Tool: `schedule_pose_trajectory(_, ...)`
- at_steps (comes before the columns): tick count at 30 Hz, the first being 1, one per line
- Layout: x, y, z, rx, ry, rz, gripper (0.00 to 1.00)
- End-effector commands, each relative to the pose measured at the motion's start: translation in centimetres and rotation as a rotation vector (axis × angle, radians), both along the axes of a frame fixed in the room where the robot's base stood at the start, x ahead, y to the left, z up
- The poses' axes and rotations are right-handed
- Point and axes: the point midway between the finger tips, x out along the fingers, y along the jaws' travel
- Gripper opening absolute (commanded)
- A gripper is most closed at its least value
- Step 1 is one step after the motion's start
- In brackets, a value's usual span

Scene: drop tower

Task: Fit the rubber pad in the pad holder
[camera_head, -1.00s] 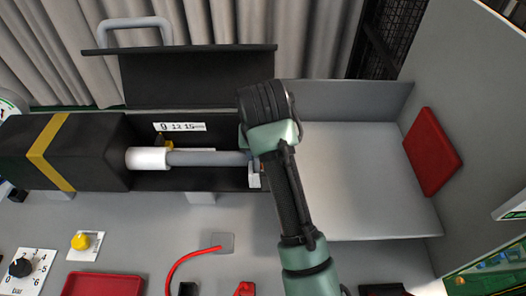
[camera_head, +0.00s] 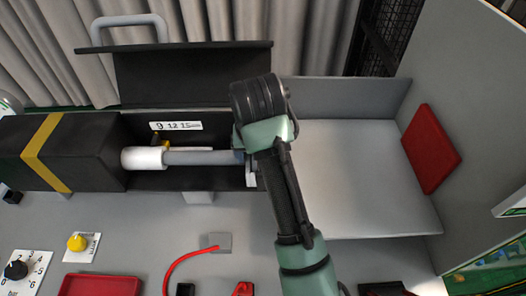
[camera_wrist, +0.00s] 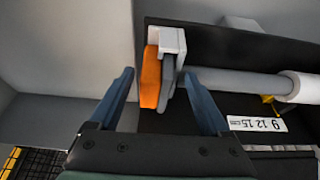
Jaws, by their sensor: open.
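In the wrist view an orange pad (camera_wrist: 150,78), seemingly the rubber pad, stands upright at the end of the dark trough. It is beside a grey plate (camera_wrist: 169,76) under a white-grey bracket (camera_wrist: 168,40), seemingly the pad holder; whether it is fully seated I cannot tell. My gripper (camera_wrist: 157,74) is open, its blue fingers on either side of the pad and plate, with gaps visible. In the head view my wrist hides the pad and most of the gripper; part of the bracket (camera_head: 251,175) shows.
A grey rod with a white sleeve (camera_head: 144,158) runs along the dark trough (camera_head: 190,180). The raised black lid (camera_head: 190,78) stands behind. The grey platform (camera_head: 350,170) to the right is clear. A red pad (camera_head: 431,149) is on the right wall. A red tray (camera_head: 100,286) lies in front.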

Motion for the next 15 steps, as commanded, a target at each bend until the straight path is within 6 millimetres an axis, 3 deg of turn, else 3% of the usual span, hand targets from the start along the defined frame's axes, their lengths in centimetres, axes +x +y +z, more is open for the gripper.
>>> schedule_pose_trajectory(5, -1.2, -0.3, 3.7, -0.001, -0.023, -0.004, 0.82)
schedule_pose_trajectory(7, -1.8, -0.6, 6.0, -0.003, -0.020, -0.008, 0.82)
schedule_pose_trajectory(15, -3.3, -0.9, 9.9, -0.004, -0.026, -0.015, 0.82)
